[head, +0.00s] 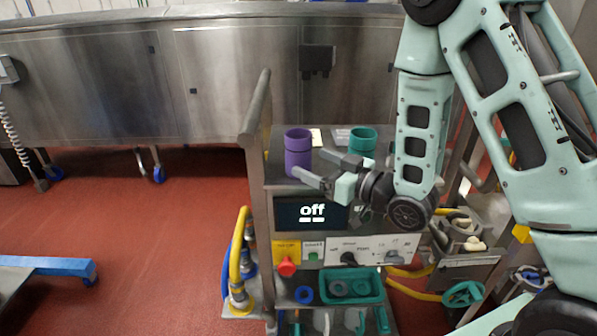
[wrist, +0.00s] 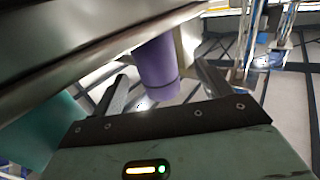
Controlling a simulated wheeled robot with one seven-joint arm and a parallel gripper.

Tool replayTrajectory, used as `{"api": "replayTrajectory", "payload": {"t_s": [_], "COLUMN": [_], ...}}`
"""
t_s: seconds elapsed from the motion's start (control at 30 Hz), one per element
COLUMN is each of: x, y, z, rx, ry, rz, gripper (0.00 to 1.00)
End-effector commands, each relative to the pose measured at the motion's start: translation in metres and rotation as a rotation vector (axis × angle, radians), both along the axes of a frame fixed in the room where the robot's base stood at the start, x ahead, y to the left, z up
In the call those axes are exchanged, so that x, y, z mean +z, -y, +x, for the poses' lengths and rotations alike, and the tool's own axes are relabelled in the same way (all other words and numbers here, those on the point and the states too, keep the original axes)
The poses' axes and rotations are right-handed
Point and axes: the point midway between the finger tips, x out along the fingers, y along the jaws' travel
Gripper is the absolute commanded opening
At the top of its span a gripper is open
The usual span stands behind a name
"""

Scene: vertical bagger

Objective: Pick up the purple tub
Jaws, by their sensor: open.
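The purple tub (head: 298,158) stands upright on top of the machine cabinet, near its left edge, in the head view. My gripper (head: 310,163) reaches in from the right at the tub's height, with one finger on the near side and the other farther back. In the wrist view, the purple tub (wrist: 157,70) shows between the two spread fingers of my gripper (wrist: 162,80). The jaws are open, and I cannot tell whether either finger touches the tub.
A teal tub (head: 362,139) stands right of the purple one, close behind my gripper. A metal post (head: 257,120) rises at the cabinet's left edge. The control panel (head: 345,250) with a red button is below. A steel machine (head: 120,75) spans the back.

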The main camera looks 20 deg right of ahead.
Motion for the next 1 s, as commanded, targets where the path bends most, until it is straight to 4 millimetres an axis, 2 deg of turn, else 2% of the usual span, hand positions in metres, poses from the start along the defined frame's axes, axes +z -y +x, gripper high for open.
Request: {"api": "replayTrajectory", "payload": {"t_s": [0.03,0.17,0.23,0.47,0.8,1.0], "x": [-0.006,-0.004,0.003,0.003,0.003,0.001], "y": [-0.001,-0.002,-0.008,-0.016,-0.034,-0.036], "z": [0.001,0.001,0.011,0.025,0.065,0.07], "rx": [0.0,-0.004,-0.001,-0.003,-0.001,-0.004], "ry": [0.004,0.004,-0.001,0.0,-0.001,0.0], "rz": [0.0,0.003,0.002,0.002,0.002,0.002], "gripper": [0.77,0.77,0.77,0.77,0.77,0.77]}}
